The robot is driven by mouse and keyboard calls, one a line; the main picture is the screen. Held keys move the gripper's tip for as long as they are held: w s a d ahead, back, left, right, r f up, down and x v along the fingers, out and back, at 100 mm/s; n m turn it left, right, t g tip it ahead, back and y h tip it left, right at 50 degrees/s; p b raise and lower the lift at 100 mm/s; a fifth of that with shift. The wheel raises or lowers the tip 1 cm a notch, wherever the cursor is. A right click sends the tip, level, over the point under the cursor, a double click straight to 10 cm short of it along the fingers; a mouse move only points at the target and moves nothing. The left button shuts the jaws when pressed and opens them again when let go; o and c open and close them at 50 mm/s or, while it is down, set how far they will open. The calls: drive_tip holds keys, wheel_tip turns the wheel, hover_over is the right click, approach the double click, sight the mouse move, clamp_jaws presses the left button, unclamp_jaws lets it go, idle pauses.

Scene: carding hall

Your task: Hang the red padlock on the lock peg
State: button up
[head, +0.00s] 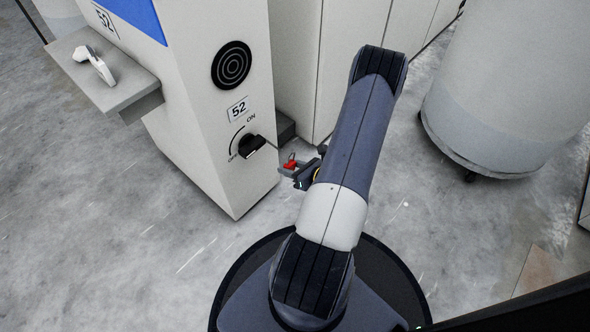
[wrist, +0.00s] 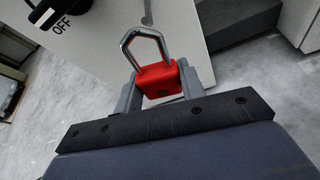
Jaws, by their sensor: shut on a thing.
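The red padlock (head: 289,162) is held between the fingers of my gripper (head: 297,174), low in front of the pale cabinet. In the wrist view the padlock's red body (wrist: 160,80) sits between both fingers, with its steel shackle (wrist: 143,45) pointing up and away from my gripper. A short grey metal pin on the cabinet face (wrist: 147,14), which looks like the lock peg, shows at the top of the wrist view. It is apart from the shackle. I cannot make the peg out in the head view.
The cabinet marked 52 carries a black rotary switch (head: 252,147), its handle near OFF, and a round black grille (head: 231,65). A grey shelf (head: 112,88) at upper left holds a white handheld device (head: 95,64). A large pale drum (head: 510,85) stands right. Floor at left is clear.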

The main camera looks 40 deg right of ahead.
drive_tip(key=d+r+b+x, duration=0.1)
drive_tip(key=x, duration=0.5)
drive_tip(key=shift+w+a, duration=0.3)
drive_tip(key=shift+w, duration=0.1)
idle(0.4)
idle(0.5)
drive_tip(key=o, duration=1.1)
drive_tip(key=shift+r, duration=0.1)
drive_tip(key=p+v, duration=0.3)
drive_tip(key=v, duration=0.6)
drive_tip(key=shift+v, duration=0.8)
